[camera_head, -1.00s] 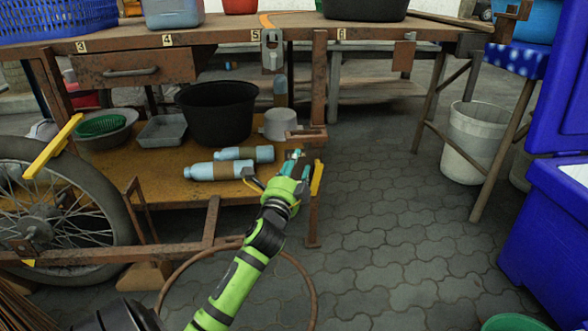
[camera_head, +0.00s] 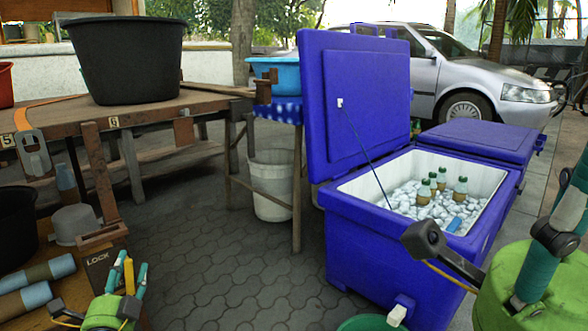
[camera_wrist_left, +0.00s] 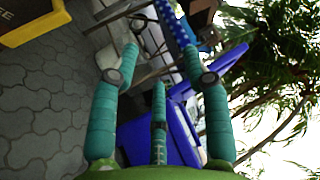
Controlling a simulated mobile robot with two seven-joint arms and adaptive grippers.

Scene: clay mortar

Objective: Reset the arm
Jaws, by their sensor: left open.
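My left gripper (camera_head: 128,279), green with teal fingers, is low at the left in the head view, beside the workbench's lower shelf. In the left wrist view its teal fingers (camera_wrist_left: 153,68) stand spread apart with nothing between them. My right gripper (camera_head: 545,235) is large and close at the right edge of the head view. Part of it is cut off, and I cannot tell how far its fingers are apart.
A blue cooler (camera_head: 385,250) stands open with ice and several bottles. A white bucket (camera_head: 270,190) stands under a side table. The workbench (camera_head: 180,105) carries a black tub (camera_head: 125,60). Bottles (camera_head: 35,275) lie on the lower shelf. Paved floor (camera_head: 220,245) is clear between.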

